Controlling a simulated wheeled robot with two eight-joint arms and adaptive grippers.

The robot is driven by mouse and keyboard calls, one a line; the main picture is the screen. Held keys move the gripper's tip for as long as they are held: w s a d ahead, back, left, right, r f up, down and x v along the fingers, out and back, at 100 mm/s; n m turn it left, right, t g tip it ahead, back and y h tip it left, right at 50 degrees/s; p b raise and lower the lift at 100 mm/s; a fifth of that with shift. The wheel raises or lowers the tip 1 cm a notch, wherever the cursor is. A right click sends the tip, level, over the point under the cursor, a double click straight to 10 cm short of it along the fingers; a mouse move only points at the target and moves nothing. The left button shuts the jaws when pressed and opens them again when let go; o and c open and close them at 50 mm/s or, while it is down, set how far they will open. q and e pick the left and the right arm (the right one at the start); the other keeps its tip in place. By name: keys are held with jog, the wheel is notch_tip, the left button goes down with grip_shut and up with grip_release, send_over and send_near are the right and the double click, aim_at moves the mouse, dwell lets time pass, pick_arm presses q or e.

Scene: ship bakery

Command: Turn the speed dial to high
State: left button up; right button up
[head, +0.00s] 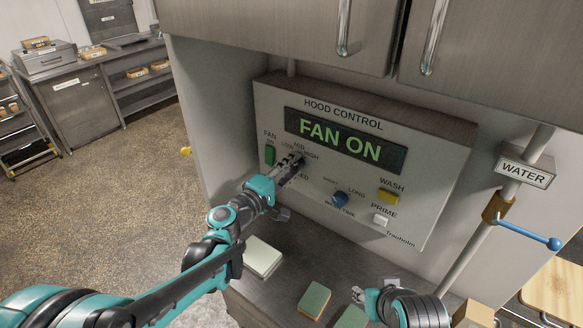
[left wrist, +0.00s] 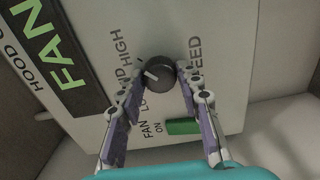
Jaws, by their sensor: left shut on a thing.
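The speed dial (left wrist: 158,73) is a dark round knob with a white pointer mark, seen in the left wrist view. Its mark points to the picture's left, roughly toward MID among the printed LOW, MID and HIGH labels. My left gripper (left wrist: 161,82) is shut on the dial, one finger on each side. In the head view my left gripper (head: 296,161) reaches the hood control panel (head: 270,105) and mostly hides the dial. The display (head: 345,139) reads FAN ON. My right gripper (head: 360,295) is low over the counter, away from the panel; its jaw state is unclear.
The green fan switch (head: 269,155) is left of the dial, the blue wash time knob (head: 340,199) right of it. Yellow wash (head: 388,197) and white prime (head: 380,220) buttons are further right. Sponges (head: 314,300) lie on the counter below. A blue water lever (head: 525,237) juts out at right.

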pick_arm(q)
jog(key=o, duration=1.2)
jog(key=shift+c, duration=0.2)
jog(key=v, duration=1.2)
jog(key=shift+d, duration=0.1)
